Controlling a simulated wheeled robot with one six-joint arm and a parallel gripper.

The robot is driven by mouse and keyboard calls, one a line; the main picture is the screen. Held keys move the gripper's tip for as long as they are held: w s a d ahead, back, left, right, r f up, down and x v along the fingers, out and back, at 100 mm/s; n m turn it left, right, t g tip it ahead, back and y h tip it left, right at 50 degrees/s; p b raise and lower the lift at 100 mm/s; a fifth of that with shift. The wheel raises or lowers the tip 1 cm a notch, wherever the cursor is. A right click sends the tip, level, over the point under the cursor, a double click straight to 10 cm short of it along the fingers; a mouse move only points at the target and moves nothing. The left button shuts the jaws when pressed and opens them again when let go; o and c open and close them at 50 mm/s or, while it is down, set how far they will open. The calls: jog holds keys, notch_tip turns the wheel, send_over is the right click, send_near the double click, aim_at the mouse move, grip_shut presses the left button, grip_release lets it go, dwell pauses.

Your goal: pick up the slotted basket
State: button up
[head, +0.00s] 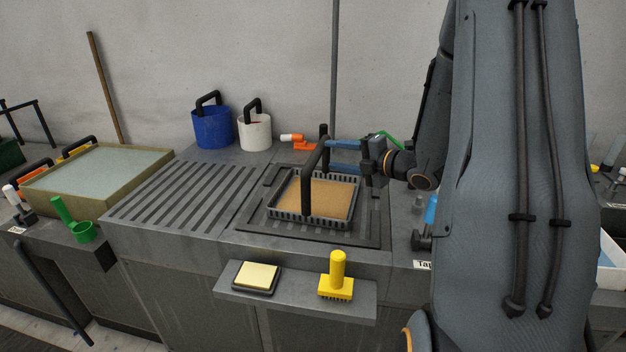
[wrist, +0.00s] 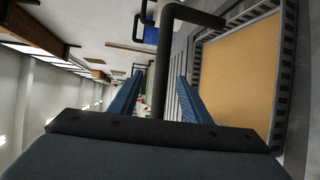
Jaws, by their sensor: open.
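The slotted basket (head: 351,222) is grey with a black arched handle (head: 308,180) and a tan sheet inside. It sits in a recessed tray on the grey counter. My gripper (head: 329,155) comes in from the right at the height of the handle's top, its blue fingers pointing left. In the wrist view the handle (wrist: 163,70) stands between the two open fingers, which show a gap on each side of it. The basket (wrist: 279,110) also shows there at the right. My gripper is open and holds nothing.
A blue bucket (head: 212,130) and a white bucket (head: 254,133) stand behind on the counter. An orange and white tool (head: 293,138) lies near the wall. A ribbed drainboard (head: 180,195) lies to the left. A yellow brush (head: 337,278) and a sponge (head: 256,277) rest on the front shelf.

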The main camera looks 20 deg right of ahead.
aim_at(316, 154)
jog(key=shift+w, duration=0.15)
jog(key=shift+p+x, duration=0.35)
jog(key=shift+x, duration=0.5)
jog(key=shift+a+f+p+x, duration=0.15)
jog(key=shift+p+x, duration=0.5)
jog(key=shift+x, duration=0.75)
jog(key=shift+a+f+p+x, duration=0.15)
jog(key=shift+p+x, duration=0.45)
jog(key=shift+x, duration=0.75)
grip_shut()
jog(key=shift+r, duration=0.1)
